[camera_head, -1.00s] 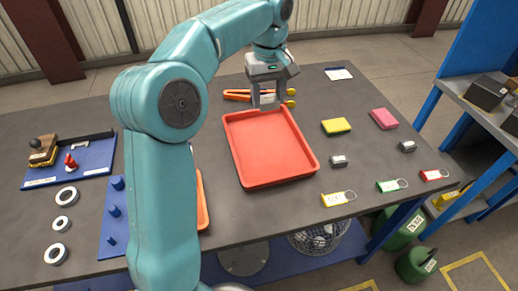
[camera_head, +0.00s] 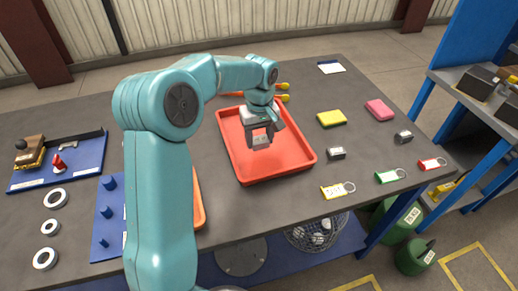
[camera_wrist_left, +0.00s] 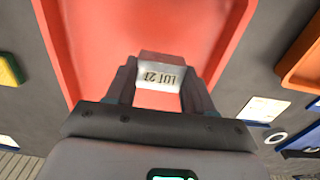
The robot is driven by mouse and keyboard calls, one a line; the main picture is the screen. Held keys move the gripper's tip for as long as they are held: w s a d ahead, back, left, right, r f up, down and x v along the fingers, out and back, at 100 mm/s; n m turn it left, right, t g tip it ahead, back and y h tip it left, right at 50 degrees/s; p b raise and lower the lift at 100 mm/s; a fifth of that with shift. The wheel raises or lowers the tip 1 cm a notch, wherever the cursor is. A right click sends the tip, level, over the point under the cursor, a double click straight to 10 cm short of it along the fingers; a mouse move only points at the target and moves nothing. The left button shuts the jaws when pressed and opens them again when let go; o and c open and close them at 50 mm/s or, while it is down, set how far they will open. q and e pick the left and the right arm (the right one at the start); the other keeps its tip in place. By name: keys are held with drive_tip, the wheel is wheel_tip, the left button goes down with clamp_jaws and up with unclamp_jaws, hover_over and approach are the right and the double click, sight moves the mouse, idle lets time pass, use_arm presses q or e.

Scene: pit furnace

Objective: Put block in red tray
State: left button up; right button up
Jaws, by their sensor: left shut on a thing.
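The red tray (camera_head: 243,178) lies on the grey table, and its floor and rim also fill much of the left wrist view (camera_wrist_left: 95,40). In the left wrist view the block (camera_wrist_left: 158,74) sits between the two fingers, with a pale face bearing dark print turned to the camera. The block appears held above the tray floor; the exact gap cannot be told. My right gripper is not in view.
Orange-and-yellow-handled tools lie behind the tray. An orange tray (camera_head: 199,205) is partly hidden by my left arm.

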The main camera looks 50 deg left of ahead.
sight(259, 148)
use_arm(q)
wheel_tip(259, 148, down, 5)
drive_tip(key=shift+r, duration=0.3)
drive_tip(key=shift+s, duration=0.1)
drive_tip(key=o, duration=1.3)
drive_tip(key=shift+f, duration=0.2)
